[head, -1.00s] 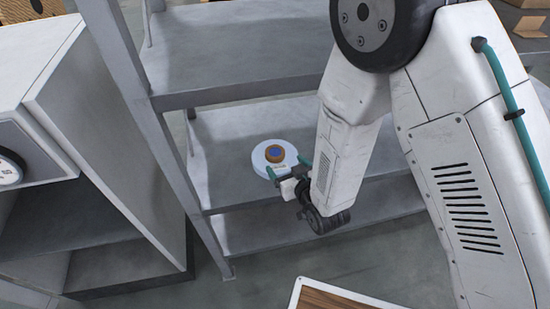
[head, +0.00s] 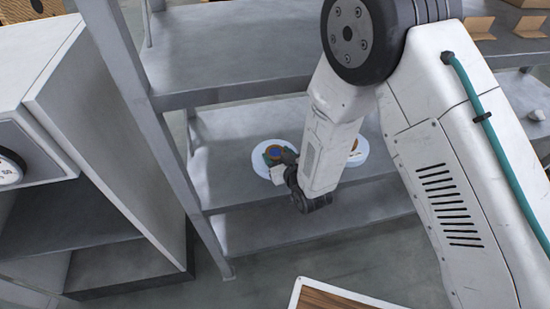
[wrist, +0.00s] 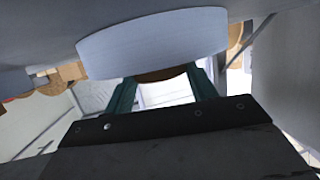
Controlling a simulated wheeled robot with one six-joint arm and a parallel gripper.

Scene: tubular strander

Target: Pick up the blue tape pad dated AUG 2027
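A round pale blue-white pad (head: 257,163) with a brown ring and blue centre lies flat on the middle shelf. A second, similar pale pad (head: 360,153) lies to its right, partly hidden by my arm. No date is readable on either. My gripper (head: 280,157) is at the first pad's front right, over its edge, and covers part of it. In the wrist view the pad (wrist: 150,42) fills the upper middle, with a sliver of brown below it.
The grey shelf (head: 225,185) has an upright post (head: 165,150) at its left and another shelf board (head: 230,55) above. A white cabinet (head: 110,130) stands left. Cardboard pieces (head: 480,27) sit at the upper right.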

